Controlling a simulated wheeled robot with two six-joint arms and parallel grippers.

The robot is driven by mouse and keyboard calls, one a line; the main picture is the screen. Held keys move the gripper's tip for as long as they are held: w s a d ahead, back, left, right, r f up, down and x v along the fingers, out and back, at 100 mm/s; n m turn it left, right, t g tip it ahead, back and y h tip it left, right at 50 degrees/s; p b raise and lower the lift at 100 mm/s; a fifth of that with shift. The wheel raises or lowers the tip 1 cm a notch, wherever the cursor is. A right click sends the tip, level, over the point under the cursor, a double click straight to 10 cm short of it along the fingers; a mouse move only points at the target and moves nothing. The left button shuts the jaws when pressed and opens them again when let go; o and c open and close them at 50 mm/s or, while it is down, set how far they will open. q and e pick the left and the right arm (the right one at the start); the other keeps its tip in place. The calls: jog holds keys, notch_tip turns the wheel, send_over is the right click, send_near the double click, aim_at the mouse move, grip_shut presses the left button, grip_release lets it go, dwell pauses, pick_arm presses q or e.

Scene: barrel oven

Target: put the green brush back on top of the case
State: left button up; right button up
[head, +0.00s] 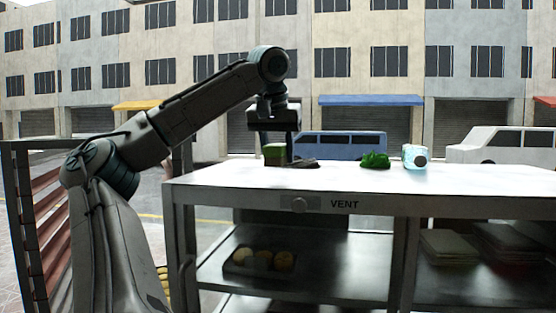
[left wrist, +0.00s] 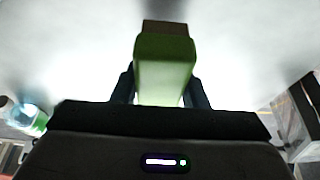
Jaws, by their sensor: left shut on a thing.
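The green brush (left wrist: 163,75) is a green block with a brown end, between the fingers of my left gripper in the left wrist view. In the head view the brush (head: 273,152) shows low over the left part of the case top. My left gripper (head: 278,143) points down and is shut on it. The case (head: 240,182) has a bright white top and a front marked VENT. I cannot tell whether the brush touches the top. My right gripper is not in view.
A dark flat item (head: 303,163) lies just right of the brush. Green leaves (head: 375,160) and a clear jar (head: 414,157) stand further right on the top. A tray (head: 262,268) with round yellowish pieces is on the shelf below. Free room lies between the leaves and dark item.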

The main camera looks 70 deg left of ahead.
aim_at(278, 166)
pick_arm(q)
jog(key=shift+d+f, duration=0.2)
jog(key=shift+f, duration=1.1)
jog(key=shift+a+f, duration=0.3)
jog(key=shift+f, duration=0.2)
jog(key=shift+d+r, duration=0.1)
jog(key=shift+d, duration=0.1)
jog(key=shift+d+b, duration=0.1)
jog(key=shift+b, duration=0.2)
jog(key=o, duration=0.9)
jog(key=shift+o, duration=0.2)
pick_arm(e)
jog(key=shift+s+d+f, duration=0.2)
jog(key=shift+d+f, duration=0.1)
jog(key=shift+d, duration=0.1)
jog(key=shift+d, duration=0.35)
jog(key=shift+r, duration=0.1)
